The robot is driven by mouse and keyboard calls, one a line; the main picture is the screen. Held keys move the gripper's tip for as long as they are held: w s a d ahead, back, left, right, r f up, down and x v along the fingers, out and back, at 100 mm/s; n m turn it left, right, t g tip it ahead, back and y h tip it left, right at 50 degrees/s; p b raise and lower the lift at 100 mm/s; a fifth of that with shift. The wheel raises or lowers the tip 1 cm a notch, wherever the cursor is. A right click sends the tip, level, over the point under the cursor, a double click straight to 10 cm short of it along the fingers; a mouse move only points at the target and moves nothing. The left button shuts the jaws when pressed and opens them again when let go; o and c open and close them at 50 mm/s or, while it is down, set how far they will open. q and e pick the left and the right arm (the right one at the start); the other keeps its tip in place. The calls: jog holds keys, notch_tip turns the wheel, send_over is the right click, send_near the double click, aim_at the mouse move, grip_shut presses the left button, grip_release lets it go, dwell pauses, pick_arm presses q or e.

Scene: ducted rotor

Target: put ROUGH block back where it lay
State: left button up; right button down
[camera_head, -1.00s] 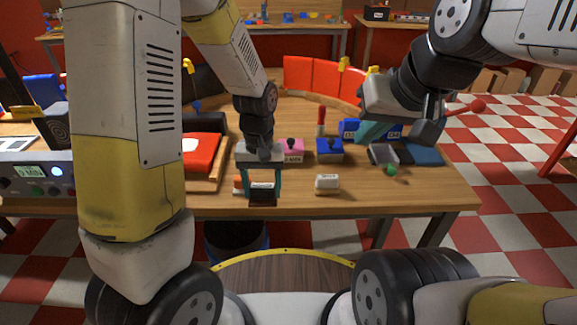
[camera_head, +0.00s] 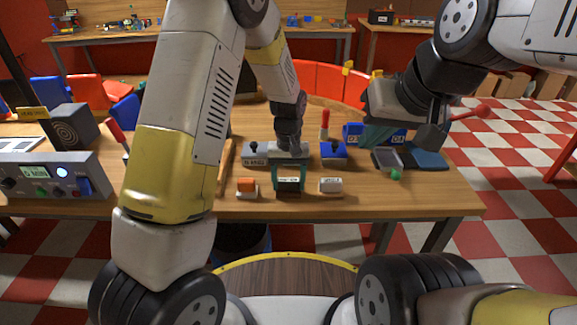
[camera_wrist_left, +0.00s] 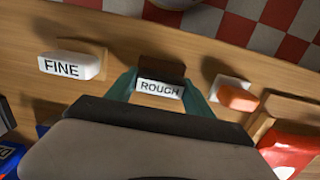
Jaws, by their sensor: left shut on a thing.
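The ROUGH block (camera_head: 288,185), dark with a white label, is between the fingers of my left gripper (camera_head: 289,180). In the left wrist view the teal fingers (camera_wrist_left: 161,88) are shut on its two sides, and the label of the ROUGH block (camera_wrist_left: 160,88) reads clearly. It is at or just above the table top; I cannot tell if it touches. The FINE block (camera_head: 330,185) stands to its right, and an orange and white block (camera_head: 246,187) to its left. My right gripper (camera_head: 379,136) is at the right, by blue containers; its jaws are unclear.
Behind the blocks stand a grey box with a black knob (camera_head: 255,150) and a blue box with a black knob (camera_head: 333,151). The table front right of FINE is clear.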

aim_at(288, 178)
pick_arm(q)
jog(key=o, duration=1.3)
jog(key=shift+f, duration=0.1)
jog(key=s+a+r+t+h, duration=0.1)
jog(key=s+a+r, duration=0.1)
jog(key=r, duration=0.8)
jog(key=s+a+r, duration=0.1)
jog(key=a+r, duration=0.2)
jog(key=r, duration=0.7)
jog(key=s+a+r+t, duration=0.3)
jog(key=s+a+r, duration=0.1)
jog(key=s, duration=0.4)
jog(key=s+a+r+t+h, duration=0.1)
jog(key=s+a+r, duration=0.3)
jog(key=s, duration=0.4)
jog(key=shift+s+a+m+t, duration=0.35)
jog(key=shift+a+t, duration=0.25)
jog(key=shift+t, duration=0.3)
